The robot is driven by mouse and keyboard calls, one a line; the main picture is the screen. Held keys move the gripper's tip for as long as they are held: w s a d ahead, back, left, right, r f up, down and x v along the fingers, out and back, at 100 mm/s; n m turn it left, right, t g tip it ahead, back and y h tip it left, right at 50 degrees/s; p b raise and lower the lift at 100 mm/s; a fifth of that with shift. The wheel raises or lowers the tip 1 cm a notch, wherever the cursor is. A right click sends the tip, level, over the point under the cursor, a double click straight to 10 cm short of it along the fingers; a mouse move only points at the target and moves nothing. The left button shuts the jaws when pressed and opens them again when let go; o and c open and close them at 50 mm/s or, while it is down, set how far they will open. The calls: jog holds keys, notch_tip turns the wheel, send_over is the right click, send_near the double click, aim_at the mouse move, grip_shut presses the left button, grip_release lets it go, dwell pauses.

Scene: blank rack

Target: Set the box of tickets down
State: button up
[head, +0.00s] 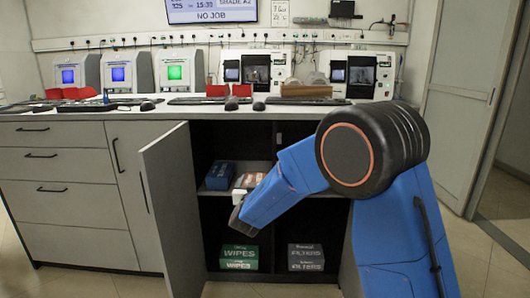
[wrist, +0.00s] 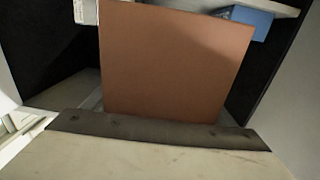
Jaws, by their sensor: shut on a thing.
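The box of tickets, which I take to be the brown box (head: 250,180), is held at the end of my arm in the open cabinet, at about the height of the middle shelf. Its plain brown face (wrist: 175,60) fills the middle of the wrist view. My gripper (head: 239,197) is shut on it, partly hidden by my blue arm in the head view. One dark gripper edge (wrist: 155,130) lies along the box's lower side in the wrist view. I cannot tell whether the box touches the shelf.
A blue box (head: 220,175) stands on the middle shelf, left of the held box. A green wipes box (head: 239,257) and a dark filters box (head: 306,257) stand on the cabinet floor. The open door (head: 172,210) bounds the left side. The counter (head: 150,112) above carries machines and keyboards.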

jog(key=s+d+f+m+h, duration=0.1)
jog(key=d+f+h, duration=0.1)
jog(key=d+f, duration=1.2)
jog(key=s+d+f+m+h, duration=0.2)
jog(key=d+f, duration=0.8)
jog(key=d, duration=0.8)
jog(key=s+f+n+y, duration=0.3)
jog(key=f+y, duration=0.2)
jog(key=f, duration=0.8)
jog(key=shift+s+d+f+n, duration=0.15)
jog(key=shift+d+f+n, duration=0.15)
jog(key=shift+f+n, duration=0.1)
